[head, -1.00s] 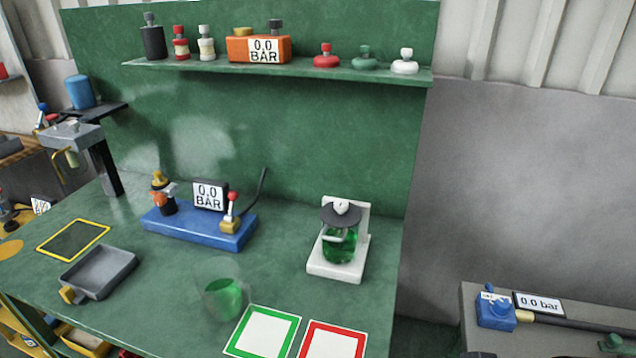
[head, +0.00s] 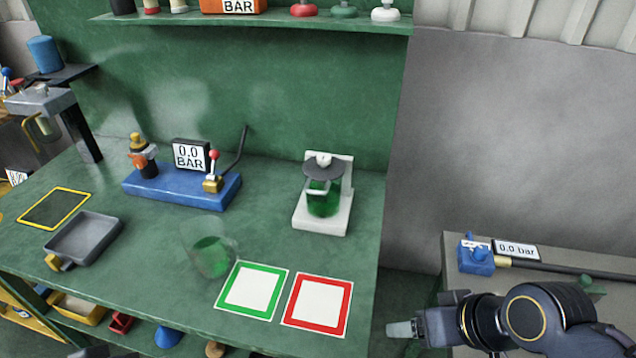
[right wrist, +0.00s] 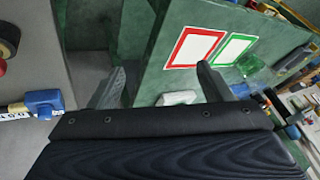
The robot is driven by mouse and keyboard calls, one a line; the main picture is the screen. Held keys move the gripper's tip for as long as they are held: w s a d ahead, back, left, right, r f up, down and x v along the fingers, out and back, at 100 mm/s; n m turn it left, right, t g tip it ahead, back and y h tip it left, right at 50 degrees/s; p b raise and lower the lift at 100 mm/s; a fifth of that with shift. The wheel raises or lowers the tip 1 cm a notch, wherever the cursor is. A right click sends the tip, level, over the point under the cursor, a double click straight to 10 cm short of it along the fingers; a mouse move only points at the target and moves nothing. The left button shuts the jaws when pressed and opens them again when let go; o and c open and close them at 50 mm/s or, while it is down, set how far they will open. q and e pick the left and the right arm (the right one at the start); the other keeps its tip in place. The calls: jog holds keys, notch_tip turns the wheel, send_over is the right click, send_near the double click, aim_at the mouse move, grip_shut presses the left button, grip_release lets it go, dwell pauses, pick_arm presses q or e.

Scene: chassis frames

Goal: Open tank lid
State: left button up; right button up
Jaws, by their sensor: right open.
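The tank (head: 322,203) is a clear jar of green liquid on a white stand (head: 320,226) near the bench's right edge. Its dark round lid (head: 323,171) with a pale knob sits on top, closed. My right gripper (head: 400,329) is at the lower right of the head view, in front of and to the right of the bench, well apart from the tank. In the right wrist view my right gripper (right wrist: 162,86) is open and empty. A white piece (right wrist: 178,98), probably the stand, shows beyond its fingers; the lid is hidden there.
Green-framed (head: 252,290) and red-framed (head: 318,304) white mats lie in front of the tank. A beaker of green liquid (head: 210,257) stands left of them. A blue gauge base (head: 182,188) is further left. A grey side bench (head: 455,245) with a blue valve (head: 474,258) is right.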

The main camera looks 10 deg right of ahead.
aim_at(314, 193)
jog(key=w+d+f+n+g+h+b, duration=0.1)
jog(key=w+d+f+n+h+b, duration=0.15)
jog(key=w+n+h, duration=0.45)
jog(key=w+d+f+n+h+b, duration=0.2)
jog(key=w+f+n, duration=0.3)
jog(key=n, duration=0.4)
jog(key=w+a+r+n+t, duration=0.3)
jog(key=w+a+n+t, duration=0.1)
jog(key=w+a+n, duration=0.1)
jog(key=w+a+r+n+t+h+b, duration=0.1)
jog(key=w+a+r+n+t, duration=0.2)
jog(key=a, duration=0.4)
jog(key=w+a+r+n+t+b, duration=0.1)
jog(key=w+a+r+n+t, duration=0.2)
jog(key=w+a+n+t, duration=0.2)
jog(key=shift+w+a+r+n, duration=0.1)
jog(key=shift+w+a+n, duration=0.25)
jog(key=shift+w+n, duration=0.35)
jog(key=shift+w+a+r+n, duration=0.1)
jog(key=shift+w+a+n, duration=0.25)
jog(key=shift+n, duration=0.55)
jog(key=x, duration=0.7)
jog(key=shift+d+r, duration=0.1)
jog(key=shift+d, duration=0.05)
jog(key=shift+c, duration=0.2)
